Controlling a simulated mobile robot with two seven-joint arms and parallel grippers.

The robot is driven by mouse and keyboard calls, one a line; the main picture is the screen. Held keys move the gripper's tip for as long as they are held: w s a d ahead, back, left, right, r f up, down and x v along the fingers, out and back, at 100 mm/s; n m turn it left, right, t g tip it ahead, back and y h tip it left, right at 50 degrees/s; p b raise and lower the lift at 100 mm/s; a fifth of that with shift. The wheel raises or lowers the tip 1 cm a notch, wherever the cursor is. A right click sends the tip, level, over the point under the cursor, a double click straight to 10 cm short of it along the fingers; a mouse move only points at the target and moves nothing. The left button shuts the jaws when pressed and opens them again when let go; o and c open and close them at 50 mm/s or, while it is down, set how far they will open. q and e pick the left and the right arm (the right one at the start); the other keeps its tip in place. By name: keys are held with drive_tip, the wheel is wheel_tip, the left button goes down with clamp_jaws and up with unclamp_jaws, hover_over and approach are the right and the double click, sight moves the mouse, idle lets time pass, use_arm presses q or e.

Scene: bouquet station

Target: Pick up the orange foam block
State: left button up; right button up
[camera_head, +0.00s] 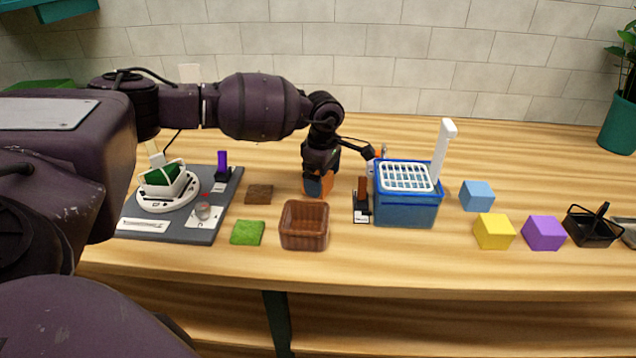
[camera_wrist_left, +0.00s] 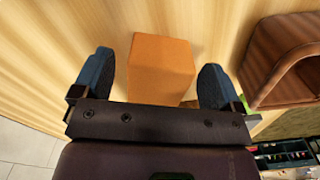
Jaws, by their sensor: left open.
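The orange foam block (camera_head: 325,183) stands on the wooden table behind the brown basket in the head view, partly hidden by my left gripper (camera_head: 319,181). In the left wrist view the orange foam block (camera_wrist_left: 161,68) lies between the two blue fingertips of my left gripper (camera_wrist_left: 155,80). The gripper is open, with a gap visible on each side of the block. My right gripper is in neither view.
A brown basket (camera_head: 304,228) stands close in front of the block. Blue (camera_head: 477,195), yellow (camera_head: 494,231) and purple (camera_head: 544,233) blocks lie farther right. A grey board (camera_head: 225,200) lies left.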

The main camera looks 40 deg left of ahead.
use_arm(q)
wheel_tip(320, 180, down, 2)
drive_tip(key=shift+f, duration=0.1)
drive_tip(key=shift+c, duration=0.4)
drive_tip(key=c, duration=0.9)
drive_tip(key=shift+r, duration=0.2)
